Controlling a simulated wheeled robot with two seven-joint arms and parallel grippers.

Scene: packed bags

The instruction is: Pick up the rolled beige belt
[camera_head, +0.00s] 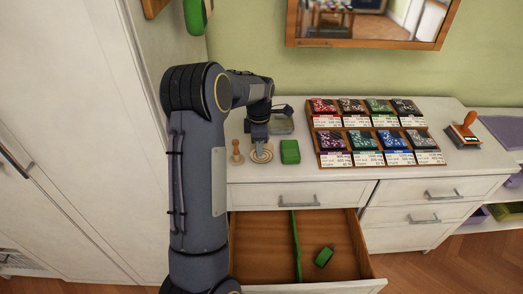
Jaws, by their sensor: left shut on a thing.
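The rolled beige belt (262,155) is a small pale coil at the left end of the white dresser top. My left gripper (260,142) points down from above and is shut on the belt. The fingertips and the upper part of the coil are partly hidden by the wrist. The belt appears to be at the dresser top; I cannot tell whether it is clear of the surface. My right gripper is not in view.
A wooden peg-like piece (236,153) stands left of the belt, and a green block (290,152) right of it. A rack (314,146) of packets fills the middle.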

